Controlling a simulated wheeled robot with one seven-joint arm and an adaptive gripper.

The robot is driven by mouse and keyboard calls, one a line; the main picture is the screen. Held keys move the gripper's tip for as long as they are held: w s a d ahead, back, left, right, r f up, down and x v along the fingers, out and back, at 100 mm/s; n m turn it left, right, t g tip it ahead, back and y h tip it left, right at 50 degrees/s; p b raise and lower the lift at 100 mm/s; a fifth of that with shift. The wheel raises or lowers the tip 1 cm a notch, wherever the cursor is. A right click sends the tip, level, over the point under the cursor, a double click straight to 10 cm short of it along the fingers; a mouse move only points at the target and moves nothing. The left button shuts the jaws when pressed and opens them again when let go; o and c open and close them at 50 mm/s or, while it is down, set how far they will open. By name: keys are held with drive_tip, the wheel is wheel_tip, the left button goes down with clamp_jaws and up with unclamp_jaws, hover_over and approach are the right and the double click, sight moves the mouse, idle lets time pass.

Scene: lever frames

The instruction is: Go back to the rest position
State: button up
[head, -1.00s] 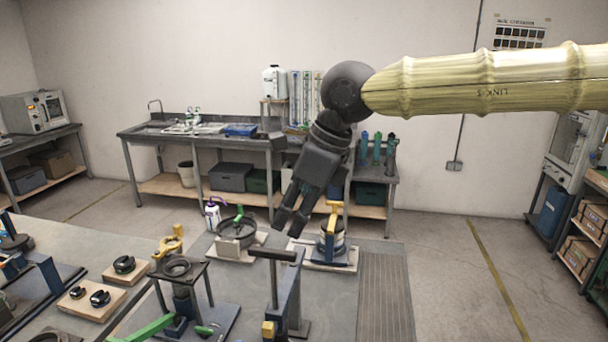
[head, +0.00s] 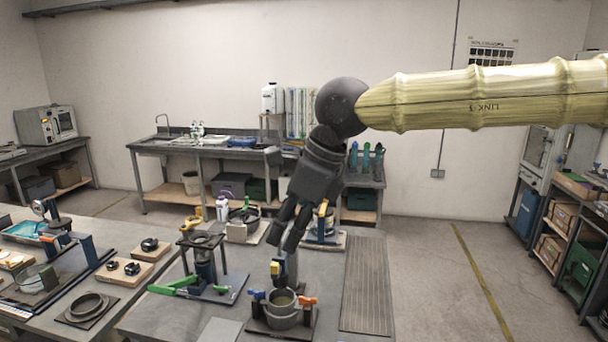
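My gripper (head: 283,230) hangs from the dark wrist of my arm, pointing down and a little left, in the middle of the head view. Its two fingers are apart with a gap between them, and nothing shows in the gap. It overlaps the workbench fixtures in the picture; I cannot tell how far above them it is. It partly hides a fixture with a yellow lever (head: 323,212) behind it and a dark post below it.
A ribbed mat (head: 367,285) at the right is bare. Open floor (head: 430,270) lies right of it.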

drive_tip(key=w+d+f+n+t+h+b, duration=0.1)
drive_tip(key=w+d+f+h, duration=0.15)
drive_tip(key=f, duration=1.05)
drive_tip(key=w+d+f+n+h+b, duration=0.1)
drive_tip(key=w+d+f+h, duration=0.15)
drive_tip(key=f, duration=1.15)
drive_tip(key=s+d+f+n+t+h+b, duration=0.1)
drive_tip(key=s+d+f+n, duration=0.2)
drive_tip(key=f, duration=0.8)
drive_tip(key=s+d+f+n+b, duration=0.15)
drive_tip(key=d+f, duration=0.35)
drive_tip(key=f, duration=0.6)
drive_tip(key=s+d+f+n+b, duration=0.1)
drive_tip(key=s+d+f+n, duration=0.25)
drive_tip(key=s+f, duration=0.35)
drive_tip(key=s+d+f+n+b, duration=0.25)
drive_tip(key=s+f+n, duration=0.2)
drive_tip(key=f, duration=0.55)
drive_tip(key=s+d+f+n+g+y, duration=0.1)
drive_tip(key=s+d+f+n, duration=0.1)
drive_tip(key=s, duration=0.6)
drive_tip(key=s+d+f+n+g+b, duration=0.1)
drive_tip(key=s+d+f+n+g, duration=0.1)
drive_tip(key=s, duration=0.7)
wheel_tip(320, 180, down, 3)
drive_tip(key=shift+s+d+r+n+y, duration=0.15)
drive_tip(key=shift+d+n+y, duration=0.4)
drive_tip(key=shift+d, duration=0.55)
